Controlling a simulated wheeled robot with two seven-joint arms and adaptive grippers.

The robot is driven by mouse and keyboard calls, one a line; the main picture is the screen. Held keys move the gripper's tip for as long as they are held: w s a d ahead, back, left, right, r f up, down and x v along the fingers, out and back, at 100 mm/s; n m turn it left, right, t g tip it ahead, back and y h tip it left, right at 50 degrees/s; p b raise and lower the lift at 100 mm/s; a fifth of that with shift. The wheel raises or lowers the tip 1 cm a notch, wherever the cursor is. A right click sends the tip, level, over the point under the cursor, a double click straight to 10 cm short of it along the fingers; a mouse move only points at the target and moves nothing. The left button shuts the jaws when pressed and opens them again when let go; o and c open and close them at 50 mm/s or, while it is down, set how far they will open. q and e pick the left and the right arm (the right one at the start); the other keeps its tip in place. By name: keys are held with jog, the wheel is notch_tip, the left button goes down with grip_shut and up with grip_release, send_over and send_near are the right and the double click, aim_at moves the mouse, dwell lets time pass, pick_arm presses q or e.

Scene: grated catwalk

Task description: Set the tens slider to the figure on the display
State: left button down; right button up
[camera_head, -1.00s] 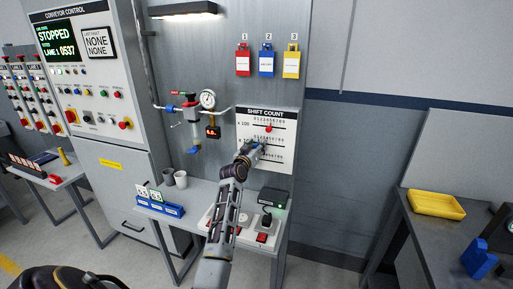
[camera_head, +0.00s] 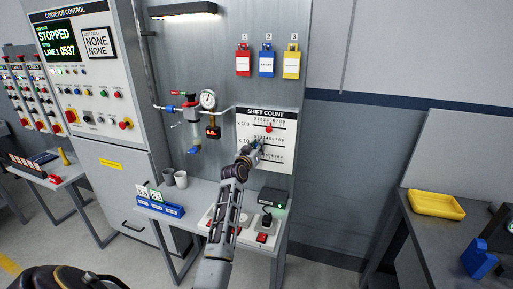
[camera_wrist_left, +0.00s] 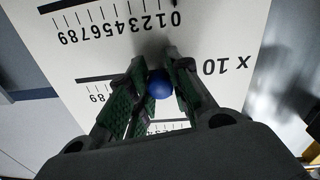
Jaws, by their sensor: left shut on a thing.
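The SHIFT COUNT panel (camera_head: 281,162) is a white board with number scales on the grey backing wall. My left gripper (camera_head: 259,145) is at its x 10 row and covers part of that scale. In the left wrist view, my left gripper (camera_wrist_left: 159,88) is shut on the blue knob (camera_wrist_left: 160,84) of the x 10 slider. The figure under the knob is hidden by the fingers. A red knob (camera_head: 269,129) sits on the x 100 row above. The display (camera_head: 56,42) at upper left reads STOPPED and LANE 1 0537. My right gripper is out of view.
A pressure gauge (camera_head: 208,99) and pipework are left of the panel. Red, blue and yellow tags (camera_head: 266,62) hang above. A bench (camera_head: 205,196) with cups, a blue rack and a black box stands below. A yellow tray (camera_head: 437,204) is on the right table.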

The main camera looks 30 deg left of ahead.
pick_arm(q)
jog(key=shift+w+d+p, duration=0.25)
jog(key=shift+d+p, duration=0.2)
jog(key=shift+d, duration=0.55)
jog(key=c, duration=1.7)
grip_release()
jog(key=o, duration=0.4)
jog(key=shift+o, duration=0.2)
jog(key=s+d, duration=0.2)
jog(key=s, duration=0.9)
jog(key=shift+s+d, duration=0.15)
jog(key=shift+s, duration=0.25)
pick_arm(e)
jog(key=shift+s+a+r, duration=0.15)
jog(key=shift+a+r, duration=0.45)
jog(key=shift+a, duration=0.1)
